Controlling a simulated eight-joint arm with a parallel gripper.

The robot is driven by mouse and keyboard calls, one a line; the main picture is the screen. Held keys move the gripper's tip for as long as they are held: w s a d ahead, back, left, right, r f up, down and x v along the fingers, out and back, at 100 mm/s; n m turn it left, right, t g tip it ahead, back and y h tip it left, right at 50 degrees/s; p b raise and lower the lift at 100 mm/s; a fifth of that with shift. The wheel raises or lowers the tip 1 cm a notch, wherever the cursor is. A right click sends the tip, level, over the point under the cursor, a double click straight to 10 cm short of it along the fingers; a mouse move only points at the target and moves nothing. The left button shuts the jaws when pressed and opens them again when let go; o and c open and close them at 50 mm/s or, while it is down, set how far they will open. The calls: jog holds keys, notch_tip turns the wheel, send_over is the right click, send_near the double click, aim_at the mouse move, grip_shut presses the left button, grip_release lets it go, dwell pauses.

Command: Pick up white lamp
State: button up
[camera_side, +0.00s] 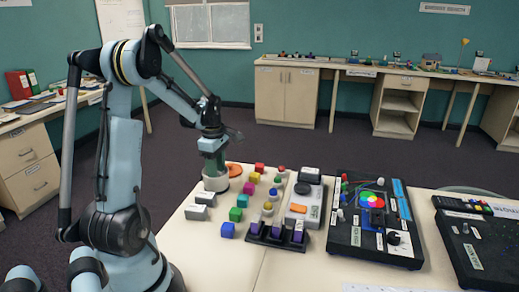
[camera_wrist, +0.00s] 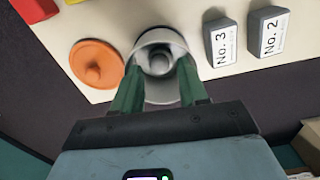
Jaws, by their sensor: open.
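A round white object with a grey knob at its centre, which appears to be the white lamp (camera_side: 215,182), stands at the far left corner of the pale table. In the wrist view the lamp (camera_wrist: 148,38) is between the tips of my gripper's two green fingers. My gripper (camera_side: 219,165) points down over the lamp, and in the wrist view its fingers (camera_wrist: 160,75) are spread on either side of it. The fingers hide part of the lamp's lower sides. I cannot tell whether they touch it.
Coloured cubes (camera_side: 242,200) and a black board (camera_side: 374,240) fill the table to the right.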

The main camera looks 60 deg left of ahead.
jog(key=shift+a+f, duration=0.1)
jog(key=shift+f, duration=1.5)
grip_shut()
